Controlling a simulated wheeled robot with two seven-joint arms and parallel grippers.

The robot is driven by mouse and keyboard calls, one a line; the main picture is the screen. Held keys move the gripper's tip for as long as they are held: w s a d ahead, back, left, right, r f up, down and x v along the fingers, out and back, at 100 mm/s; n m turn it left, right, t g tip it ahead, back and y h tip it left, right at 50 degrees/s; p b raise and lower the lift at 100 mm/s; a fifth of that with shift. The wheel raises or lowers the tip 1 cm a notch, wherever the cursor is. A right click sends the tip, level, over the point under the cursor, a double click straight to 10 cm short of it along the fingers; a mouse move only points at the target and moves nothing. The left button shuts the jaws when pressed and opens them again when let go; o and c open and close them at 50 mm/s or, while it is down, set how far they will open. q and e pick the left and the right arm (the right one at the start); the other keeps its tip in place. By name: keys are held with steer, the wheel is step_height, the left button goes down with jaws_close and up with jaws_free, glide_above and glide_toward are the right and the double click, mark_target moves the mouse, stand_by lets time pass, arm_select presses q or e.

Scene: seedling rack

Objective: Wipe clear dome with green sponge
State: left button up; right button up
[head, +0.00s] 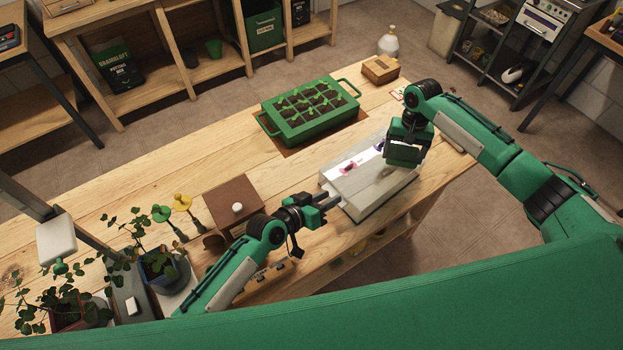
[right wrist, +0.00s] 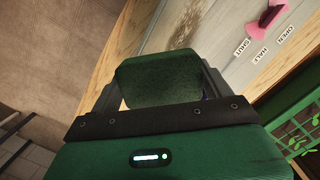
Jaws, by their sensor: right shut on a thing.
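The clear dome (head: 352,192) is a pale, box-shaped cover lying on the wooden bench, with a bright glare along its top. A pink vent knob (right wrist: 267,20) with the labels OPEN, HALF and SHUT shows on it in the right wrist view. My right gripper (head: 404,150) is shut on the dark green sponge (right wrist: 158,78), over the right end of the dome. I cannot tell whether the sponge touches the dome. My left gripper (head: 329,201) is open and empty, beside the dome's left near side.
A green seedling tray (head: 283,129) with handles stands behind the dome. A small wooden box (head: 381,70) and a white bottle (head: 388,42) are at the far end. A brown box (head: 233,197) and potted plants (head: 160,266) crowd the left.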

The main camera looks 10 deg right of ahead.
mark_target(345, 168)
arm_select(q)
steer(key=w+a+r+m, duration=0.2)
steer(key=w+a+m, duration=0.1)
steer(key=w+m, duration=0.25)
steer(key=shift+m+g, duration=0.25)
steer(key=shift+g, duration=0.15)
steer(key=x, duration=1.1)
steer(key=shift+d+f, duration=0.15)
steer(key=shift+d, duration=0.25)
steer(key=shift+s, duration=0.1)
jaws_close()
